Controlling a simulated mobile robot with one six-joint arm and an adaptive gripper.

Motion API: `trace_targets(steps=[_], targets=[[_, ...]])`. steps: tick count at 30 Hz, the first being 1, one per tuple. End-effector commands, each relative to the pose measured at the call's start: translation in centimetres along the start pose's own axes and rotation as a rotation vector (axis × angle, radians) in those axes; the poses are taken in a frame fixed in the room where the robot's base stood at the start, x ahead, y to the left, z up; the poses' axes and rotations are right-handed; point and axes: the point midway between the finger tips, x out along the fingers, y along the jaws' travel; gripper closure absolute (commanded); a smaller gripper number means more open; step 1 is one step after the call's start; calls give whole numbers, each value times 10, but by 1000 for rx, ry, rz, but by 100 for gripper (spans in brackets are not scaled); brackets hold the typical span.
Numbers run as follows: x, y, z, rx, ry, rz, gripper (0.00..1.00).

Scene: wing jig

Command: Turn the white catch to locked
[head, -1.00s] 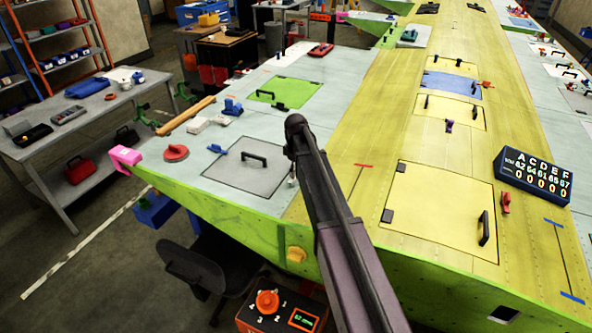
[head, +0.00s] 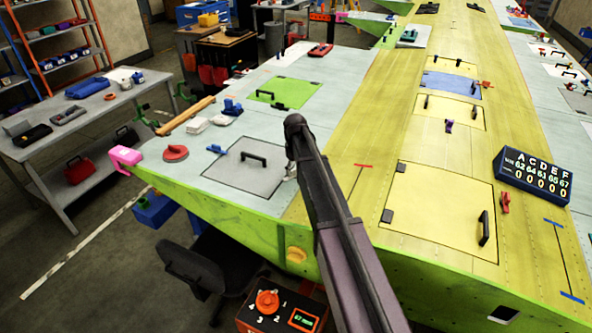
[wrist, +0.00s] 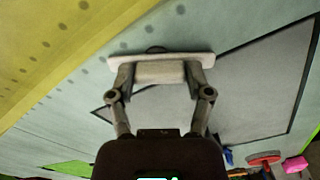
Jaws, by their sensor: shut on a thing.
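The white catch (wrist: 162,58) is a pale bar with a block under it, seen near the top middle of the wrist view. My gripper (wrist: 160,74) is shut on the block, one finger on each side. The bar reaches past both fingers. It lies by the edge of a grey, dark-outlined panel (wrist: 235,90). In the head view a small white part of the catch (head: 290,172) shows beside my arm, at the right edge of the grey panel (head: 238,178). My arm hides the rest of the catch and my fingers there. I cannot read any locked mark.
The grey panel has a black handle (head: 253,158) and a blue catch (head: 217,149). A red round thing (head: 175,153) and a pink clamp (head: 125,157) lie to the left. A yellow panel (head: 440,205) is right of my arm.

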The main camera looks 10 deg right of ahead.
Motion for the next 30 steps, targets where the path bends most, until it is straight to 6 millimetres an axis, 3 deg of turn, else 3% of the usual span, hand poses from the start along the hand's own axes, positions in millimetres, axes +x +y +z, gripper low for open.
trace_targets(steps=[30], targets=[[0, 0, -1, 928, -3, -1, 82]])
